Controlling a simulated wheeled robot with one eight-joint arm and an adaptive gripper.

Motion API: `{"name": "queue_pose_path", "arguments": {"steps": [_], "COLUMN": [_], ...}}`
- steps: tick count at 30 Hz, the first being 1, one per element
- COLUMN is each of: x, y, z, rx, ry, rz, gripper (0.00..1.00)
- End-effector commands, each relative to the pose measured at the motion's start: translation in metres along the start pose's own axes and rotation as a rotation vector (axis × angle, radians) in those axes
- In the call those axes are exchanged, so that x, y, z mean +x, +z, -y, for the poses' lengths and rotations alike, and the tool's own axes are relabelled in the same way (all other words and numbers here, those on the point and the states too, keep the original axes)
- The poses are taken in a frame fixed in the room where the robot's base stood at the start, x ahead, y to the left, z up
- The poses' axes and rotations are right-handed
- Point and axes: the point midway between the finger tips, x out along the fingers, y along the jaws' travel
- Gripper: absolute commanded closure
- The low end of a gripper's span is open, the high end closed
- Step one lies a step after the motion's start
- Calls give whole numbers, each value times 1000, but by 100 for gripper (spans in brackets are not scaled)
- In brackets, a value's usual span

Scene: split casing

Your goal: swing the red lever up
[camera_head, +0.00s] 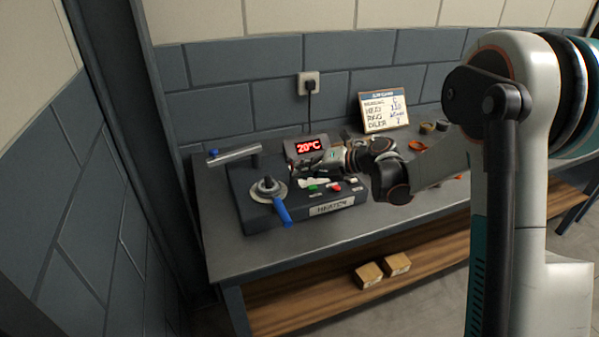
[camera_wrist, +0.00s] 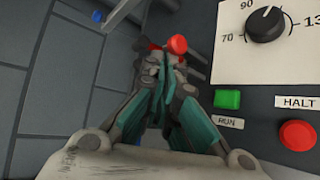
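A red ball knob (camera_wrist: 176,45), which looks like the end of the red lever, shows in the wrist view just beyond my fingertips. A small red part shows to its left, and the rest of the lever is hidden by my fingers. My gripper (camera_wrist: 166,72) has its teal-padded fingers close together near the knob. I cannot tell whether they touch it or hold anything. In the head view my gripper (camera_head: 303,167) is low over the dark casing (camera_head: 262,217), in front of the 20°C display (camera_head: 308,147). I cannot make out the red lever there.
The casing has a green RUN button (camera_wrist: 227,99), a red HALT button (camera_wrist: 298,135) and a black dial (camera_wrist: 264,24). A blue-handled lever (camera_head: 283,212) and a grey bar (camera_head: 234,154) are at its left. Orange parts and a sign (camera_head: 384,111) are on the bench (camera_head: 225,262).

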Motion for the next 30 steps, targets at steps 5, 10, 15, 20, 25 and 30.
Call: {"name": "queue_pose_path", "arguments": {"steps": [5,10,15,20,25,30], "x": [-2,-4,-5,-6,-6,-6], "y": [3,4,6,6,6,7], "z": [9,13,15,16,15,15], "rx": [20,91,138,163,172,173], "ry": [21,105,160,188,200,200], "rz": [5,5,6,6,6,6], "gripper": [100,100,100,100,100,100]}}
